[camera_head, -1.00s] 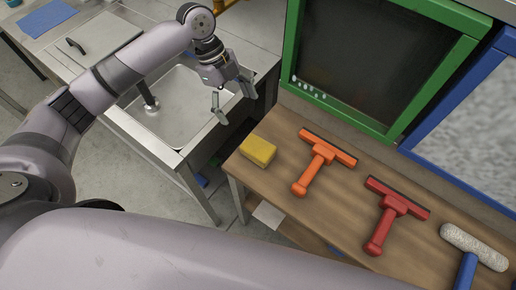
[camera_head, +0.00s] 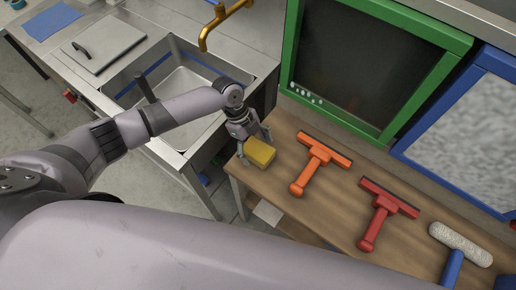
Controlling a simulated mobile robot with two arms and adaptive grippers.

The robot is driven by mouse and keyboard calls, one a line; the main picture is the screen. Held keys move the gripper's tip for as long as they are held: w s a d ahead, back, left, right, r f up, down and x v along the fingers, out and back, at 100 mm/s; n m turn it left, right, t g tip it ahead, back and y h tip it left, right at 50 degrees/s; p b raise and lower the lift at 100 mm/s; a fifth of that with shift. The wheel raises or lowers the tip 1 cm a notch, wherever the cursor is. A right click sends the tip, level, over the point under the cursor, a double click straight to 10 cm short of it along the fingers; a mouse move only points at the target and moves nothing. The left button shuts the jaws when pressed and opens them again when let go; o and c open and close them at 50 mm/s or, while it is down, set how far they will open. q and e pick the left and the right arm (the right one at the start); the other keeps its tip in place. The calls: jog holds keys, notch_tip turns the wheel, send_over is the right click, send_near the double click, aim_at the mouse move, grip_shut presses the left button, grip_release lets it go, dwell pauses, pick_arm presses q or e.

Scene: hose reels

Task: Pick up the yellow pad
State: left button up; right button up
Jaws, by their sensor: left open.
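The yellow pad (camera_head: 259,153) lies on the wooden table (camera_head: 325,218) near its left end. My left gripper (camera_head: 254,150) is right over the pad, pointing down. Its fingers are open, one at the pad's left end and one at its far right side. I cannot tell whether the fingers touch the pad. My right gripper is not in view.
An orange squeegee (camera_head: 317,164), a red squeegee (camera_head: 382,212) and a roller with a blue handle (camera_head: 458,250) lie to the right on the table. A green-framed panel (camera_head: 375,60) and a blue-framed panel (camera_head: 470,130) stand behind. A sink (camera_head: 185,80) with a brass tap (camera_head: 222,22) is at the left.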

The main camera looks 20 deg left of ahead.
aim_at(256, 148)
pick_arm(q)
jog(key=shift+d+f, duration=0.15)
jog(key=shift+f, duration=0.35)
jog(key=c, duration=1.4)
jog(key=shift+o, duration=0.2)
jog(key=shift+r, duration=0.15)
notch_tip(256, 148, up, 20)
jog(key=b, duration=0.3)
